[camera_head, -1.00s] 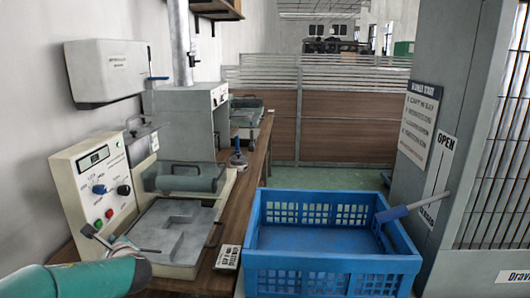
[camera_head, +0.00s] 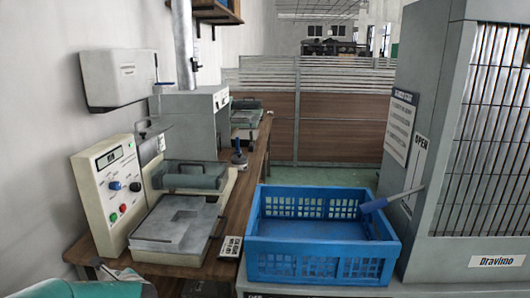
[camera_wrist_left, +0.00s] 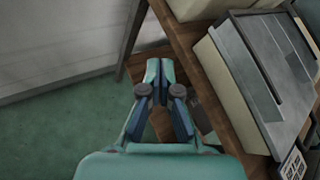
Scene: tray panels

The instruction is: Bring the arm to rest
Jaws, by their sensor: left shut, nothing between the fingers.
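My left gripper (camera_wrist_left: 158,68) shows in the left wrist view with its fingertips together and nothing between them. It points down past the bench edge, with green floor to its left and the wooden bench (camera_wrist_left: 185,45) to its right. In the head view my teal left arm is at the bottom left corner, and the left gripper (camera_head: 104,268) is partly seen below the machine with the control panel (camera_head: 112,185). My right arm and right gripper are not in view.
A grey cabinet (camera_head: 440,130) with a lever (camera_head: 385,201) stands at the right. Floor left of the bench is free.

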